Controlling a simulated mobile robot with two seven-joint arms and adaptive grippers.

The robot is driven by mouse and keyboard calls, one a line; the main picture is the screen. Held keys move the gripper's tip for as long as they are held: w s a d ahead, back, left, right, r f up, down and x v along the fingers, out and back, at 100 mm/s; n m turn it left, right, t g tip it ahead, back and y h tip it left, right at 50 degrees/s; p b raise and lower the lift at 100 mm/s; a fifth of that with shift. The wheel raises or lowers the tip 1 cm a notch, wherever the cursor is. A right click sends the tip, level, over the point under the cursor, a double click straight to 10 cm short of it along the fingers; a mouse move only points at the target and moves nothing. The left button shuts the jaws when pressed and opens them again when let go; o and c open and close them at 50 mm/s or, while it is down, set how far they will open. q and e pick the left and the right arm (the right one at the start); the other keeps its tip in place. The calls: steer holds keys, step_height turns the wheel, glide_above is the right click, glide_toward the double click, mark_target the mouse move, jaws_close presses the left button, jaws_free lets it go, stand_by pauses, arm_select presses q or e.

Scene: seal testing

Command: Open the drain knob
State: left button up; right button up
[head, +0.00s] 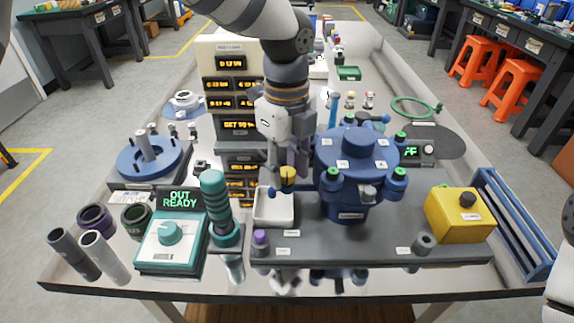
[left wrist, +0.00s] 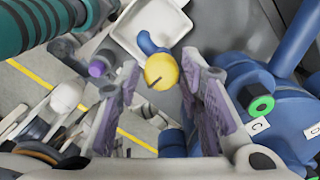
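The yellow knob (head: 288,173), which looks like the drain knob, sits by the blue vessel (head: 356,165), above a white tray (head: 273,207). In the left wrist view the yellow knob (left wrist: 161,71) has a dark slot mark and a blue curved pipe beside it. My left gripper (head: 287,160) points down over the knob. In the left wrist view its two purple-padded fingers are spread, with the knob in the gap near the fingertips; gaps show on both sides. Whether the fingertips reach down around the knob is unclear. My right gripper is out of view.
A teal-striped cylinder (head: 217,205) stands left of the tray, beside a teal box reading OUT READY (head: 170,240). A purple cap (head: 260,237) is at the plate's front left corner. A yellow box with a black button (head: 460,213) stands at the right.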

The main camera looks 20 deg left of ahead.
arm_select(q)
jaws_close()
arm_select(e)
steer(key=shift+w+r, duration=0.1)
arm_select(q)
steer(key=n, duration=0.1)
steer(key=n+p, duration=0.1)
steer(key=shift+r+n, duration=0.2)
steer(key=shift+n, duration=0.1)
steer(key=n, duration=0.2)
steer(key=shift+f+n, duration=0.1)
steer(key=shift+n, duration=0.3)
steer(key=n, duration=0.2)
steer(key=shift+n, duration=0.3)
steer(key=n, duration=0.3)
steer(key=shift+f+n, duration=0.1)
steer(key=shift+n, duration=0.2)
steer(key=n, duration=0.6)
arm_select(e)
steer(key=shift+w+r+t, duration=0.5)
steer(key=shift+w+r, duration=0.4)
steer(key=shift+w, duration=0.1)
arm_select(q)
steer(key=shift+n, duration=0.3)
